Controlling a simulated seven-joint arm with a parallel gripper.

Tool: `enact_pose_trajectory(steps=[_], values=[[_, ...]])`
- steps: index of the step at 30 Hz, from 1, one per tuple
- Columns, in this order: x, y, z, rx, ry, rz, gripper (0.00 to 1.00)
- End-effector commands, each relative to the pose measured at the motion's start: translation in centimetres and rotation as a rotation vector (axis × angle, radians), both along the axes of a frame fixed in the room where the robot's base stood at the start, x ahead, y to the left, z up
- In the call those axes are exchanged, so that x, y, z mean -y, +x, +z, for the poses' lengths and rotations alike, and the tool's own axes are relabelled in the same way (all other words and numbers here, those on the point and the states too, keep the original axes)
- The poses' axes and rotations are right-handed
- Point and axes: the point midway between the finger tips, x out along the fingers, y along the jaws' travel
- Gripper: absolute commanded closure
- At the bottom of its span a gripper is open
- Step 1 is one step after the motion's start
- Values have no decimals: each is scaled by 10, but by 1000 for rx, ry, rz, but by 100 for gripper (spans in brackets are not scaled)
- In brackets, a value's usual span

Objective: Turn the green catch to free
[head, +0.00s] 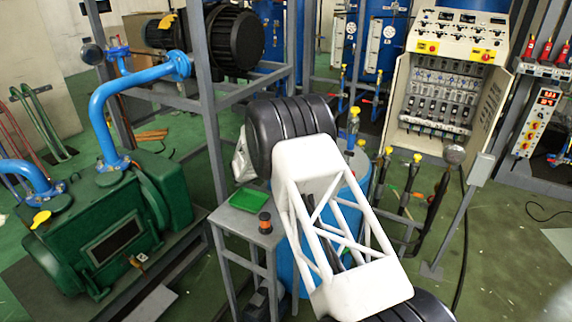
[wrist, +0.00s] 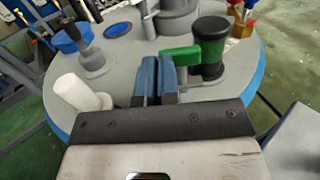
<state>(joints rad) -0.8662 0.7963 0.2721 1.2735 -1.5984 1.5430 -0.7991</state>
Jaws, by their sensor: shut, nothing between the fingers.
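The green catch (wrist: 182,56) is a bright green lever reaching left from a dark upright post with a green band (wrist: 210,45). It stands on the grey lid (wrist: 120,72) of a round vessel in the wrist view. My gripper (wrist: 159,64) has blue fingers, shut and empty, just left of the lever's free end. The right finger overlaps the lever's tip in the picture; I cannot tell whether they touch. In the head view my white arm hides the catch and the fingers; part of the blue vessel (head: 352,210) shows behind it.
On the lid are a white cylinder (wrist: 80,93), a blue-capped fitting (wrist: 68,40) and a grey raised neck (wrist: 178,18). In the head view a small table with a green tray (head: 250,200) stands left of the vessel; a green pump (head: 110,235) is farther left.

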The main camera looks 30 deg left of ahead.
Motion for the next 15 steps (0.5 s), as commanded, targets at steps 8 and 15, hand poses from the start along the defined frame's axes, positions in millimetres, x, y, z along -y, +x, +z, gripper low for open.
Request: enact_pose_trajectory(steps=[8, 15], values=[[-1, 9, -1, 0, 1, 0, 100], [0, 15, -1, -1, 1, 0, 100]])
